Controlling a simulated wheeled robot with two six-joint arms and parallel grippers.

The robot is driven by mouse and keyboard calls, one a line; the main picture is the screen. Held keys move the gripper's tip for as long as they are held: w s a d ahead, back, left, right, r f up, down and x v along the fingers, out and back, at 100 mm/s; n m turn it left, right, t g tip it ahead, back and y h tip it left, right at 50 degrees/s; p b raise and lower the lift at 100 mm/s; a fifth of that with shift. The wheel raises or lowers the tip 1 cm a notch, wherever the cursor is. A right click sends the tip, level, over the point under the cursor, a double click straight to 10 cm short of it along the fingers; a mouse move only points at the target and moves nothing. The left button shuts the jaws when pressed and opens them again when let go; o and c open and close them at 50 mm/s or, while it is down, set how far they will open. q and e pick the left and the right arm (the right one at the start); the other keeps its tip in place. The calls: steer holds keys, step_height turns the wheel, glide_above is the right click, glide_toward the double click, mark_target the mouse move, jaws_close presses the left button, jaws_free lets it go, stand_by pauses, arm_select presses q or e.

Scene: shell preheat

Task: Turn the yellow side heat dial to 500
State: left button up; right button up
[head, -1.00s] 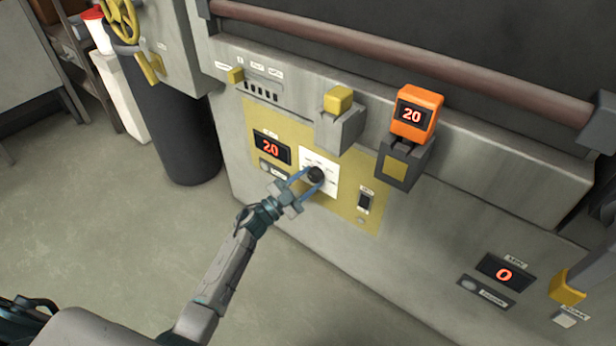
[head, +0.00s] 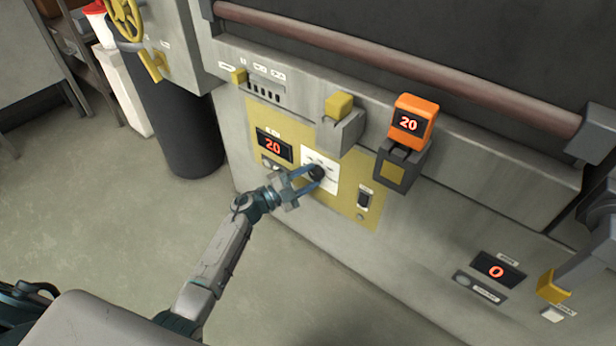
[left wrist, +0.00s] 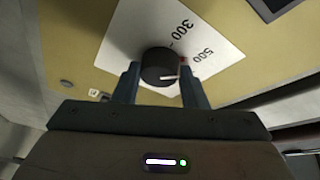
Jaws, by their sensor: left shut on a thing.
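The heat dial is a small black round knob (head: 317,172) on a white scale plate (head: 331,184), set in the yellow panel. In the left wrist view the knob (left wrist: 160,68) shows a pale mark on its right side, and the plate (left wrist: 140,28) shows 300 and 500 printed beyond the knob. The mark's exact reading is hard to tell. My left gripper (head: 306,180) is shut on the knob, one finger on each side. The red display (head: 272,146) left of the dial reads 20. My right gripper is not in view.
An orange display box (head: 412,120) reading 20 sits on a bracket right of the dial. A yellow block (head: 338,104) juts out above it. A long rail (head: 400,62) crosses the furnace front. Another display (head: 497,271) reads 0.

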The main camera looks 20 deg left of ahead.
arm_select(q)
steer(key=shift+f, duration=0.1)
steer(key=o, duration=1)
steer(key=shift+s+a, duration=0.25)
steer(key=b+v, duration=0.1)
steer(key=v, duration=0.9)
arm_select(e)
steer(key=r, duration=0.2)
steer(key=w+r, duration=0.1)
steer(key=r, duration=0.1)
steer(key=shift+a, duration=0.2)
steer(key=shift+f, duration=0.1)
